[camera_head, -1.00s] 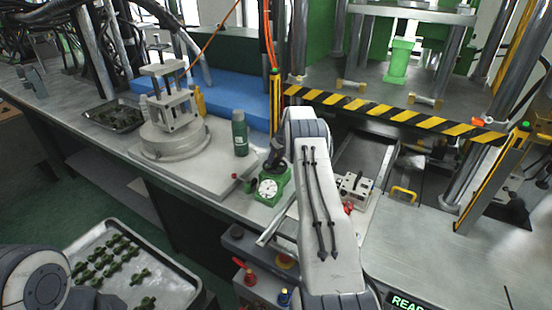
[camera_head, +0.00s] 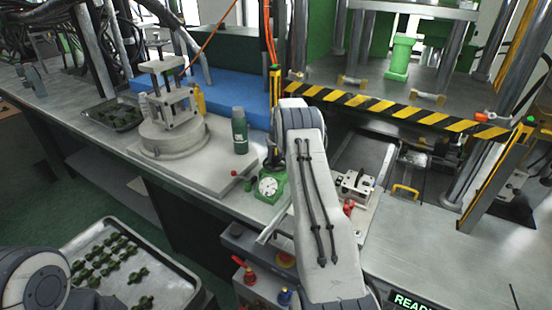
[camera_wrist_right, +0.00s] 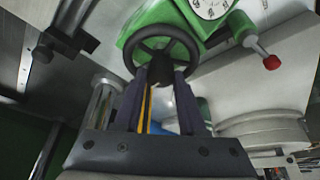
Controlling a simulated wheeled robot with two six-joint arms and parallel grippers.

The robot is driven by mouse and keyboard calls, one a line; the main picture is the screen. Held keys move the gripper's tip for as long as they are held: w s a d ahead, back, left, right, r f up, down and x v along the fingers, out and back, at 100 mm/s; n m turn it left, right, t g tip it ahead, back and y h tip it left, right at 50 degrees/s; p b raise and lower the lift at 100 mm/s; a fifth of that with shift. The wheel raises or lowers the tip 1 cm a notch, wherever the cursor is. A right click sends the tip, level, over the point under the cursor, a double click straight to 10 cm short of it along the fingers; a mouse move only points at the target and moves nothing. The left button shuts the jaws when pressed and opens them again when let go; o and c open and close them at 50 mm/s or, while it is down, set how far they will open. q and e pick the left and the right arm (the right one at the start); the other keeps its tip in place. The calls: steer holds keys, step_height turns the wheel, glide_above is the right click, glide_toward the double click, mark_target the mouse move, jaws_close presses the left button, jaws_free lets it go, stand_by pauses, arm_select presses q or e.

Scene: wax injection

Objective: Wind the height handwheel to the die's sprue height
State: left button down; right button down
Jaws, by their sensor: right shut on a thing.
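The dark handwheel (camera_wrist_right: 162,42) shows in the right wrist view, in front of a green housing (camera_wrist_right: 190,18) with a white dial (camera_wrist_right: 211,5). My right gripper (camera_wrist_right: 160,82) is shut on a black part at the wheel's near side, its two fingers closing from either side. Whether this is the rim or a knob is unclear. In the head view the dial (camera_head: 267,186) sits on the bench, and my right forearm and wrist hide much of the wheel. The dial reading is too small to tell. My left gripper is out of view; only my left arm shows at lower left.
A round metal fixture with a clamped block (camera_head: 172,108) stands left of the dial, with a green bottle (camera_head: 240,131) between. A small red-knobbed lever (camera_wrist_right: 270,60) is beside the housing. A striped press edge (camera_head: 390,108) lies behind my arm. A tray of green parts (camera_head: 175,278) is lower left.

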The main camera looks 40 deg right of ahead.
steer(key=m+b, duration=0.1)
steer(key=m, duration=0.1)
steer(key=m+g+h+b, duration=0.1)
steer(key=m, duration=0.1)
steer(key=shift+w+a+f+m+h, duration=0.1)
steer(key=shift+a+m+h, duration=0.05)
steer(key=shift+m+h, duration=0.15)
steer(key=shift+m+g+b, duration=0.3)
steer(key=shift+m, duration=0.6)
steer(key=shift+m+g+h, duration=0.3)
steer(key=shift+m+h, duration=0.1)
steer(key=shift+m, duration=0.5)
steer(key=shift+w+m+g+p, duration=0.1)
steer(key=shift+m+g+p, duration=0.3)
steer(key=shift+m, duration=1)
steer(key=shift+c, duration=2.4)
jaws_free()
